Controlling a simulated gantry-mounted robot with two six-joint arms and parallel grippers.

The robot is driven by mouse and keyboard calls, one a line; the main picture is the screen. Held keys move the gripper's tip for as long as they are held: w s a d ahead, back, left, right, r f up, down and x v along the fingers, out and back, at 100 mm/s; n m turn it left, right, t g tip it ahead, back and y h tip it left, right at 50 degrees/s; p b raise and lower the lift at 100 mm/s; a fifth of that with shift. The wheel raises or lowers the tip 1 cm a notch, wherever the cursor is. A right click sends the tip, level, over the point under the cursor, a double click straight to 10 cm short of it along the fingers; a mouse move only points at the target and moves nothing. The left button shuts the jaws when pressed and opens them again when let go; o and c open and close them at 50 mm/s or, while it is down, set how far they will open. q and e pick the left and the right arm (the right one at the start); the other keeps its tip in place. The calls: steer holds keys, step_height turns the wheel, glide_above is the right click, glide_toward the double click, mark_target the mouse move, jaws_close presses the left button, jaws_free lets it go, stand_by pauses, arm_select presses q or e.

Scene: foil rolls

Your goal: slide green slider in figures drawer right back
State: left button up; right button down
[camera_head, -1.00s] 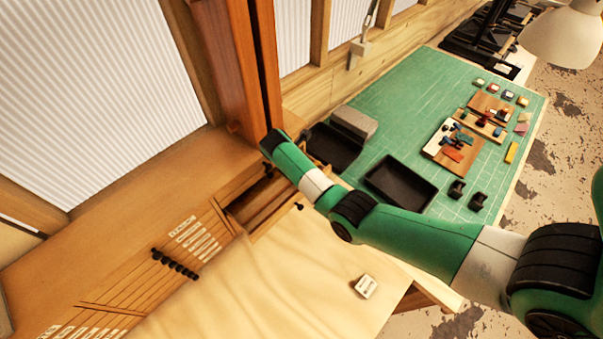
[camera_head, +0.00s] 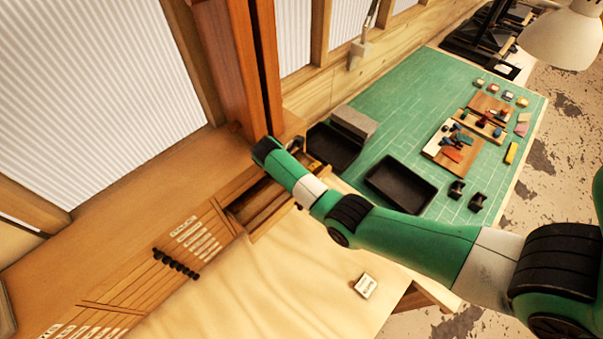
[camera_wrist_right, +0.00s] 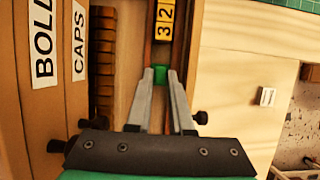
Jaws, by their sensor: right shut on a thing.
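The open figures drawer (camera_head: 262,203) lies below my right arm in the head view. In the right wrist view, a small green slider (camera_wrist_right: 161,74) sits in a narrow wooden channel of the drawer. My right gripper (camera_wrist_right: 161,77) is shut on the green slider, with one finger on each side of it. Yellow figure tiles (camera_wrist_right: 165,22) reading 3 and 2 lie in the same channel, beyond the slider. In the head view my right wrist hides the gripper's fingertips and the slider. My left gripper is not in view.
A wooden post (camera_head: 240,70) rises close behind my right wrist. Black trays (camera_head: 400,185) stand on the green mat (camera_head: 390,110) to the right. Pale cloth (camera_head: 270,290) covers the front surface.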

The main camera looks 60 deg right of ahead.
mark_target(288, 194)
steer(key=a, duration=0.1)
steer(key=w+a, duration=0.1)
steer(key=a, duration=0.1)
steer(key=shift+w+a, duration=0.1)
steer(key=shift+a, duration=0.1)
steer(key=c, duration=1.1)
jaws_free()
steer(key=shift+a, duration=0.15)
steer(key=p+v, duration=0.3)
steer(key=v, duration=0.8)
steer(key=shift+w+a+r, duration=0.1)
steer(key=shift+r, duration=0.2)
